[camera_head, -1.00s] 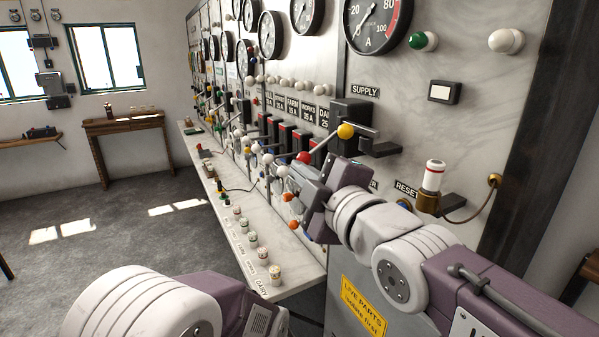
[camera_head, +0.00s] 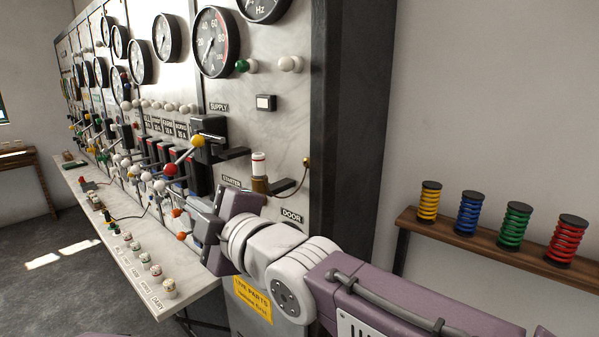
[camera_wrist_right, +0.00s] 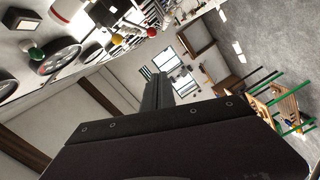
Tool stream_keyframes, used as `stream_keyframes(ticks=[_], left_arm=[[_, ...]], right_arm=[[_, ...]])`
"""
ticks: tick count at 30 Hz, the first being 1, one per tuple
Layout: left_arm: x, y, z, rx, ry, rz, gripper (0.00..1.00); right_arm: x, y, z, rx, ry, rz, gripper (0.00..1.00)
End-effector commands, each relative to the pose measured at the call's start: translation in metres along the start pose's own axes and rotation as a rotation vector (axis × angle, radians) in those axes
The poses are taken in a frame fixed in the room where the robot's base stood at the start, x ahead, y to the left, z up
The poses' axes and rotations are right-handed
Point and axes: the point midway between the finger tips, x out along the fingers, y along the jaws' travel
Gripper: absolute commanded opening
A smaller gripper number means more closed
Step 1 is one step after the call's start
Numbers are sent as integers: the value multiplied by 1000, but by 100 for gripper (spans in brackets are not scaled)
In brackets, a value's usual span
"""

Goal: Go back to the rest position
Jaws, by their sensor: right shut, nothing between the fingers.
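My right gripper (camera_head: 205,228) is in front of the lower part of the switchboard (camera_head: 265,137), just above the right end of the marble shelf (camera_head: 138,262). In the right wrist view its dark fingers (camera_wrist_right: 157,92) are closed together with nothing between them. The levers with red and yellow knobs (camera_head: 171,169) are just above and left of it in the head view. Orange knobs (camera_head: 181,236) are close beside its fingers; I cannot tell whether they touch. My left gripper is out of view.
The shelf carries a row of small labelled pegs (camera_head: 156,270). A fuse-like white plug (camera_head: 259,163) with a cord sits above my right wrist. At the right, a wooden wall shelf (camera_head: 480,246) holds several coloured coils (camera_head: 513,226). The floor (camera_head: 60,290) at left is clear.

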Motion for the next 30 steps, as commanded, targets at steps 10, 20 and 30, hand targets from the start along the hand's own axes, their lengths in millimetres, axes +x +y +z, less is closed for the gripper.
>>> stream_keyframes(ticks=[10,20,30], left_arm=[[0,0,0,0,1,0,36],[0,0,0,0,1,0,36],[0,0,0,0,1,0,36]], right_arm=[[-1,-49,81,176,-189,-115,0],[-52,-145,219,561,-590,-258,0],[-247,-310,334,1323,-1388,-263,0]])
